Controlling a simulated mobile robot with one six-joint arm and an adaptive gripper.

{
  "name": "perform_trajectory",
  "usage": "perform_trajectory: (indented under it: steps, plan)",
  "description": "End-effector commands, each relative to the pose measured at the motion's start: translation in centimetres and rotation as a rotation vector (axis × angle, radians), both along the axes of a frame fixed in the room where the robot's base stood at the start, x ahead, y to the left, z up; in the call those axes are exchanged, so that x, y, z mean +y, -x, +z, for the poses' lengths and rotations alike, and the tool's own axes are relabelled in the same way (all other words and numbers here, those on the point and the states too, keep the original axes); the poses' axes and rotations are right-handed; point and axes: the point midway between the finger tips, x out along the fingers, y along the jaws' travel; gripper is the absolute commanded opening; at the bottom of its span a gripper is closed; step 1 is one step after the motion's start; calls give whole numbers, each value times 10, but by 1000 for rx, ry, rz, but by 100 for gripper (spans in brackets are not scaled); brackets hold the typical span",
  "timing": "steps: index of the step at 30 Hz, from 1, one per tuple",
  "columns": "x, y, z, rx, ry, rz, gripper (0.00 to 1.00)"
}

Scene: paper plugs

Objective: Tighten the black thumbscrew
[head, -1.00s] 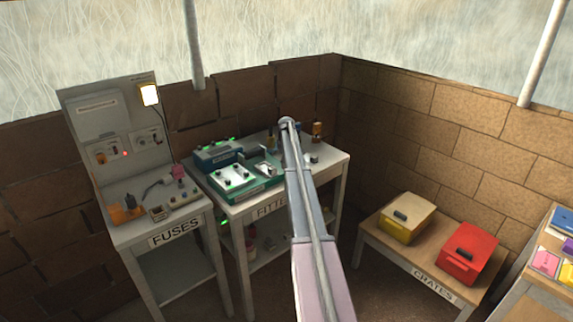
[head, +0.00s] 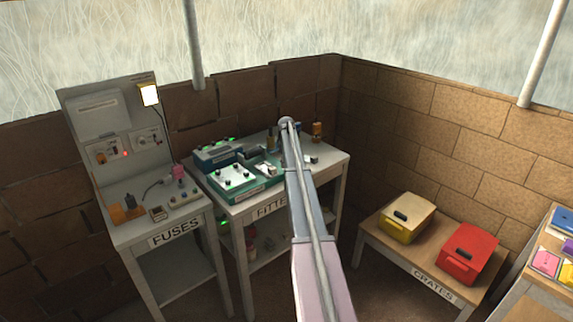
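A green-edged unit with a pale top panel (head: 262,188) sits on the fitting table. Several small dark knobs (head: 228,184) stand on the panel. They are too small for me to tell which is the black thumbscrew or how far it is turned. My arm reaches over the table from the front, its upper joint above the table's back part. Small dark and pale shapes beside the arm, at the panel's right side, may be my gripper (head: 264,167). Its fingers cannot be made out, nor whether they touch anything.
A second teal unit (head: 213,155) sits behind the panel. Small bottles and an orange-brown jar (head: 317,131) stand at the table's back right. The fuses table (head: 185,232) with a lamp is at left. The crates bench (head: 378,246) holds a yellow and a red box.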

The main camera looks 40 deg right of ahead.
Motion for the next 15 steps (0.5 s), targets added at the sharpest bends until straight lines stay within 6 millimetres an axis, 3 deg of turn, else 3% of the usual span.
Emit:
perform_trajectory:
  steps: [6, 15]
  plan:
    - [0, 0, 0, 1, -1, -43, 0]
    - [0, 0, 0, 0, 0, -247, 0]
